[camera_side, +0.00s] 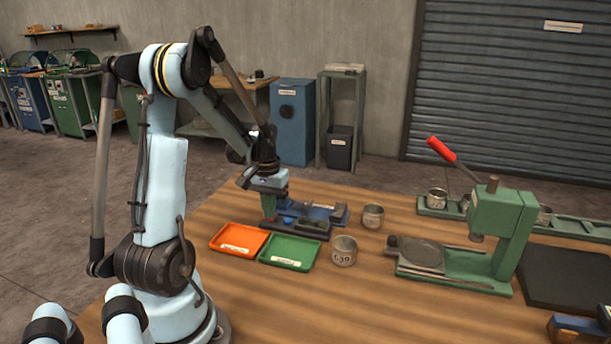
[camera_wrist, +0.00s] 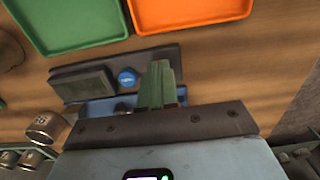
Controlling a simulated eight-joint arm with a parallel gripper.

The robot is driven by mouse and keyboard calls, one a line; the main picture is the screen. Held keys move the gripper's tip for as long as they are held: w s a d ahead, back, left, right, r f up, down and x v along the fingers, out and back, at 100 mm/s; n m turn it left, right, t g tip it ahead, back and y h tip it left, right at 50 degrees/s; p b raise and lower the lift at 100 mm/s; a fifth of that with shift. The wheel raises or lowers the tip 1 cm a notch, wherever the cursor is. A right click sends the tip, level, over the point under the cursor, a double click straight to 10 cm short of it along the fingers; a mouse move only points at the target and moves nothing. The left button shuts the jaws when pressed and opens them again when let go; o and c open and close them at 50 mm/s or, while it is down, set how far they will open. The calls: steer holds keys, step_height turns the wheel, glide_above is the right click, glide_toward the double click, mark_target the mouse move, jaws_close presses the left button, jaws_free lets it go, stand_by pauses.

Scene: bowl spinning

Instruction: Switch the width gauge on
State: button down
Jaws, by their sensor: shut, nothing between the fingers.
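The width gauge (camera_side: 311,222) is a dark and blue device on the bench, beyond the two trays. In the wrist view it has a dark display block (camera_wrist: 84,86) and a round blue button (camera_wrist: 127,77) with small white lettering. The display looks dark; no digits can be made out. My gripper (camera_side: 268,212) points down at the gauge's left end in the side view. In the wrist view my gripper (camera_wrist: 159,68) has its green fingers closed together, empty, just right of the blue button. Whether the fingertips touch the gauge cannot be told.
An orange tray (camera_side: 238,240) and a green tray (camera_side: 289,252) lie in front of the gauge. Two metal cups, one plain (camera_side: 373,217) and one marked (camera_side: 343,251), stand to its right. A green press (camera_side: 499,228) with a red handle stands further right.

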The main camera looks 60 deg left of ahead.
steer(key=shift+f, duration=0.15)
steer(key=shift+r, duration=3.5)
steer(key=w+d+r+m+t, duration=0.1)
steer(key=d+r+m+t, duration=0.1)
steer(key=d, duration=1.1)
steer(key=w+d+r+m+t, duration=0.2)
steer(key=d+m+t, duration=0.3)
steer(key=d, duration=0.9)
steer(key=shift+w+d+r+m, duration=0.2)
steer(key=shift+d+m, duration=0.1)
steer(key=shift+m, duration=0.7)
